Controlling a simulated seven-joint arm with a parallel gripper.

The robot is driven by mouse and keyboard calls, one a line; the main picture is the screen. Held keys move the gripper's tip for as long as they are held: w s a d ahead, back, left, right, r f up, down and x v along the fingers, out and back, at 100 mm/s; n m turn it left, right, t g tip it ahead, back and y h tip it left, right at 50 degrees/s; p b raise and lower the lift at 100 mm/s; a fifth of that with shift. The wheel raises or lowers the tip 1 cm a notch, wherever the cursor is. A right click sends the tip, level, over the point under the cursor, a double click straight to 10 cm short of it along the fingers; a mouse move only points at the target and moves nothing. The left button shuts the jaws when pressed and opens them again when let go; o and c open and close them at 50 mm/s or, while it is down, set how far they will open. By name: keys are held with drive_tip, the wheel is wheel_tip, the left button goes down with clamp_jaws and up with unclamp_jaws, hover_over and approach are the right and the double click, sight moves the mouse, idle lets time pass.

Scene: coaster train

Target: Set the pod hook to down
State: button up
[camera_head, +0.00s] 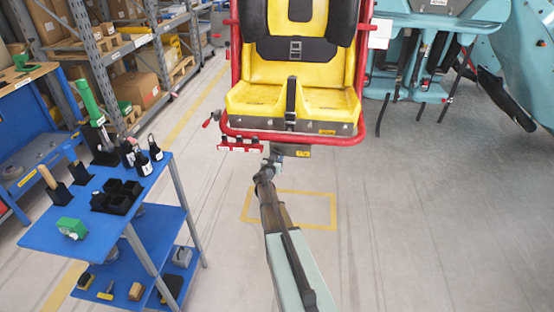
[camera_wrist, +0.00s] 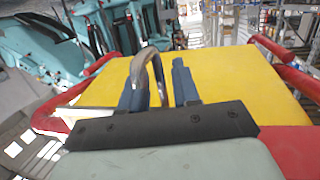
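The pod is a yellow seat (camera_head: 290,98) in a red tubular frame, at the top centre of the head view. My gripper (camera_head: 274,163) is low under the front of the seat, where it is small and hard to make out. In the wrist view a curved grey metal hook (camera_wrist: 153,60) arches up at my gripper (camera_wrist: 163,90), taken to be the pod hook. One leg of it runs down between my two blue-grey fingers. The fingers stand apart, with a gap beside the hook. The pod's yellow underside or panel (camera_wrist: 235,80) lies behind. The hook's mounting is hidden.
A blue trolley (camera_head: 50,235) with tools and black holders stands at the left. Shelving (camera_head: 110,55) is behind it. Teal machinery (camera_head: 425,60) is at the upper right. The floor at the right is clear. A red tube (camera_wrist: 285,65) lies close on the right in the wrist view.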

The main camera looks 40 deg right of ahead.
drive_tip(key=v, duration=1.3)
drive_tip(key=shift+s+a, duration=0.2)
drive_tip(key=shift+a, duration=0.15)
